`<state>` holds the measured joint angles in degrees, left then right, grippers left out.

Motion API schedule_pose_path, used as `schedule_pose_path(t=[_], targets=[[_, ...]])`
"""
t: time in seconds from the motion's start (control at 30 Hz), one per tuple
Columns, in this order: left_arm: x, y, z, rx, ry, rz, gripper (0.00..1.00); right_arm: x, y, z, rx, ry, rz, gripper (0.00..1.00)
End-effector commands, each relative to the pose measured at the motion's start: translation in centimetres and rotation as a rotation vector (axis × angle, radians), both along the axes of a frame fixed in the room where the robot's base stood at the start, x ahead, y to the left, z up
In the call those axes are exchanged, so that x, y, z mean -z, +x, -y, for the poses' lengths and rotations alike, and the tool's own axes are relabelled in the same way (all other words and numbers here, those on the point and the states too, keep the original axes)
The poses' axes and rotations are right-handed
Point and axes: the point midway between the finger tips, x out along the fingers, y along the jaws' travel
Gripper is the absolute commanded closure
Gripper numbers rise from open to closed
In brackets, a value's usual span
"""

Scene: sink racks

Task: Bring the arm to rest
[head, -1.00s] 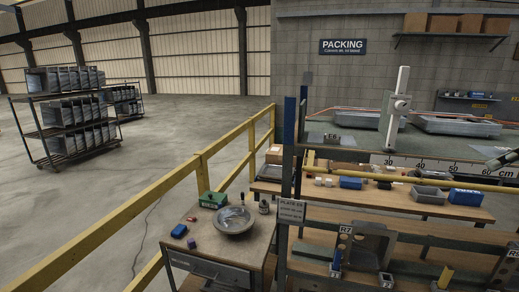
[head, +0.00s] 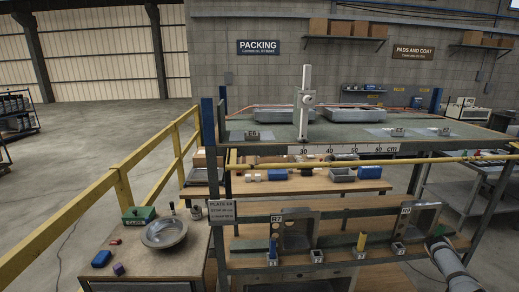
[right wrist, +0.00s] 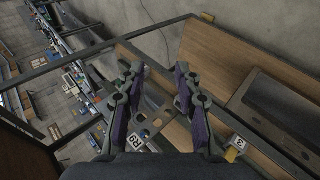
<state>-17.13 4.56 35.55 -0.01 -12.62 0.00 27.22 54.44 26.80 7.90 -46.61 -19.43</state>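My right gripper (right wrist: 160,72) shows in the right wrist view. Its two fingers with purple inner pads stand apart, with nothing between them. Beyond and below them are a grey plate with holes and an R9 label (right wrist: 138,140) and a small tag marked 3 (right wrist: 238,143). In the head view, part of my right arm reaches in at the lower right, beside the rack's right end; its fingers cannot be made out there. My left gripper is in neither view.
A shelved rack (head: 345,263) holds upright grey plates, including one marked R7 (head: 296,235). A yellow rail (head: 60,235) runs along the left.

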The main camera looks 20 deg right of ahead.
Motion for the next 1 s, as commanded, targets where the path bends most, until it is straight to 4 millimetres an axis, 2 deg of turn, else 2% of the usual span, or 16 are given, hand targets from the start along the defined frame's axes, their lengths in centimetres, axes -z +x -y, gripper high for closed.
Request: schedule_pose_path(t=[0.03,0.1,0.33,0.53,0.77,0.87,0.97,1.0], targets=[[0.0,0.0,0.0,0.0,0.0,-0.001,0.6,2.1,-2.5,0.6,-0.043,-0.053,-0.041,0.67],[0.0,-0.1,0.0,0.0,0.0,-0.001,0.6,4.1,-4.8,1.0,-0.108,-0.106,-0.064,0.67],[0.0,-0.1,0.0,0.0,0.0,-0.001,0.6,9.0,-11.4,0.6,-0.302,-0.158,-0.115,0.67],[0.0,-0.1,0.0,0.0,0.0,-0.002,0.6,12.6,-16.4,-1.4,-0.435,-0.117,-0.138,0.67],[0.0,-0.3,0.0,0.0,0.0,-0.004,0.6,20.6,-18.5,-8.6,-0.391,0.019,-0.104,0.67],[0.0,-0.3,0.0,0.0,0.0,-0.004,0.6,24.5,-19.7,-12.8,-0.371,0.091,-0.09,0.67],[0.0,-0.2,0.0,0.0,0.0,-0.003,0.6,28.7,-21.0,-18.4,-0.347,0.179,-0.073,0.67],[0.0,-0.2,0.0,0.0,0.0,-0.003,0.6,30.5,-21.6,-21.1,-0.336,0.219,-0.066,0.67]])
